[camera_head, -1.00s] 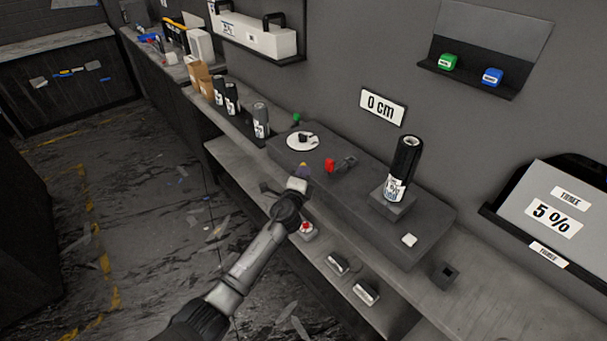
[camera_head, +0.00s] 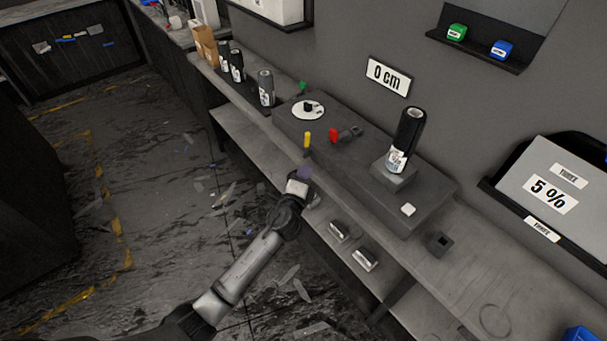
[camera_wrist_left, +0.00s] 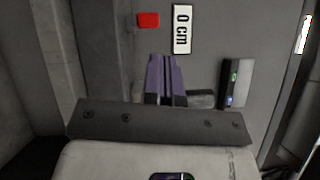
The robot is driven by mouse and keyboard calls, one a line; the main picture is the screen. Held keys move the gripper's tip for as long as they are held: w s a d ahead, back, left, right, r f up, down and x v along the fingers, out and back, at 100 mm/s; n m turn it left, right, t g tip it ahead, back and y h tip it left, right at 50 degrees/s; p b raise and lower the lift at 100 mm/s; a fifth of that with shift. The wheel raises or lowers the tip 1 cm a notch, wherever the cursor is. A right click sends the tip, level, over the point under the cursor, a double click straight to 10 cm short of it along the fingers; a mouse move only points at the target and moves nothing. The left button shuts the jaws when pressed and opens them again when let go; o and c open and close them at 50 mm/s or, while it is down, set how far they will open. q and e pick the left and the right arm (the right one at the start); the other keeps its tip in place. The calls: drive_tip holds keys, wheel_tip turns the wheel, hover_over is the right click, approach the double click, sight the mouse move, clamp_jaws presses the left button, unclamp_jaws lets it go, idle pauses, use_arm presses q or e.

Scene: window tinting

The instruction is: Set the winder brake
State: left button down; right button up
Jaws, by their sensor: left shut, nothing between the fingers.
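The winder is a long dark grey block (camera_head: 345,160) on the bench. A red knob (camera_head: 334,135) on a dark lever sits on its top, and a red block also shows in the left wrist view (camera_wrist_left: 148,20). A yellow upright piece (camera_head: 307,139) stands at its front edge. I cannot tell which part is the brake. My left gripper (camera_head: 304,171) is shut and empty, in front of the block just below the yellow piece, apart from the red knob. Its purple fingers (camera_wrist_left: 165,75) show together in the left wrist view. My right gripper is not in view.
A white disc (camera_head: 308,109) and a black roll (camera_head: 406,140) stand on the block, under a "0 cm" sign (camera_head: 387,76). Several rolls (camera_head: 266,88) stand at the left. Silver pieces (camera_head: 365,259) lie on the lower shelf. The floor at left is mostly open.

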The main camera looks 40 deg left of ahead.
use_arm(q)
drive_tip(key=shift+s+d, duration=0.1)
drive_tip(key=shift+s, duration=0.5)
drive_tip(key=s+a+f+n+g+y, duration=0.2)
drive_tip(key=a+n+g+y, duration=0.25)
drive_tip(key=n, duration=0.45)
drive_tip(key=s+d+f+n+g+h, duration=0.1)
drive_tip(key=s+d+n+g+h, duration=0.2)
drive_tip(key=s+d+h, duration=0.55)
drive_tip(key=s+d+f+n+g+h, duration=0.15)
drive_tip(key=s+d+g, duration=0.35)
drive_tip(key=s, duration=0.9)
drive_tip(key=s+d+f+g, duration=0.1)
drive_tip(key=s+f, duration=0.2)
drive_tip(key=s, duration=0.4)
drive_tip(key=s+d+f+g, duration=0.1)
drive_tip(key=s+f, duration=0.3)
drive_tip(key=s, duration=0.2)
wheel_tip(320, 180, up, 33)
drive_tip(key=s+p, duration=0.1)
drive_tip(key=p, duration=3.2)
drive_tip(key=shift+d+n, duration=0.15)
drive_tip(key=shift+n, duration=0.2)
